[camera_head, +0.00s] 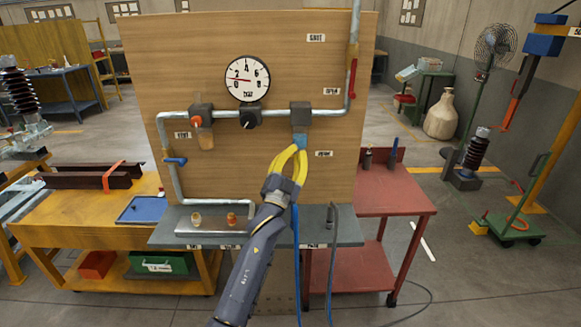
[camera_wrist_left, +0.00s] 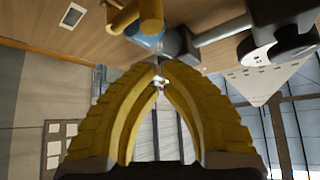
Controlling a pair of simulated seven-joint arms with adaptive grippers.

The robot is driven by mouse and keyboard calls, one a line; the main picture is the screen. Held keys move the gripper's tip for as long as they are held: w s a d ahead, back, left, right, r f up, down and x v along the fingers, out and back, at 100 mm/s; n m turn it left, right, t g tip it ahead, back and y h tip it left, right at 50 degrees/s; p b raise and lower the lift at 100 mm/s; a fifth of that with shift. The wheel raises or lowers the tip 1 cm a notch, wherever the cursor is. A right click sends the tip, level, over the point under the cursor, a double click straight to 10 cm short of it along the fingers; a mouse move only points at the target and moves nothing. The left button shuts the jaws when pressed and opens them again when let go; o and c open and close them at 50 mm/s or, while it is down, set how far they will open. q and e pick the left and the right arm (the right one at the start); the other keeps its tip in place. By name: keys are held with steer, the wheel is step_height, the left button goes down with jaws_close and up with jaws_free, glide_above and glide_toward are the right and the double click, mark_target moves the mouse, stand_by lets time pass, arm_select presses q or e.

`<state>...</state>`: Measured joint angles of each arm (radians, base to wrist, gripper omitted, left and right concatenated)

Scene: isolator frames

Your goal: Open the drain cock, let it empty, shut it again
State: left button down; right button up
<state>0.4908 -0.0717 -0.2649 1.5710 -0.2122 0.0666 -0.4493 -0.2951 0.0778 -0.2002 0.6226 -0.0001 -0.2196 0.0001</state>
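A grey block (camera_head: 301,112) on the pipe carries a pale blue bowl (camera_head: 300,140), with my left gripper (camera_head: 299,149) at its lower end in the head view. The wrist view shows the bowl (camera_wrist_left: 150,42) with brass-coloured parts (camera_wrist_left: 150,14) at its end, probably the drain cock; its handle position is unclear. My left gripper's yellow fingers (camera_wrist_left: 158,72) bow outward and come together at the tips, beside the bowl and apart from the brass parts in that view. I see nothing clearly held. In the head view the fingers hide the cock. My right gripper is not in view.
A pressure gauge (camera_head: 246,78), an amber bowl (camera_head: 204,137), a blue lever (camera_head: 176,161) and a red lever (camera_head: 352,78) are on the wooden panel (camera_head: 220,40). A grey shelf (camera_head: 345,228) juts out below. A red cart (camera_head: 400,203) stands at right.

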mark_target(290, 157)
arm_select(q)
steer(key=shift+w+d+r, duration=0.1)
steer(key=shift+w+r, duration=0.1)
steer(key=shift+w, duration=0.7)
steer(key=shift+s+a+f, duration=0.1)
steer(key=shift+a+f, duration=0.35)
steer(key=shift+f, duration=0.25)
steer(key=shift+s+a+f, duration=0.1)
steer(key=shift+a+f, duration=0.35)
steer(key=shift+f, duration=0.25)
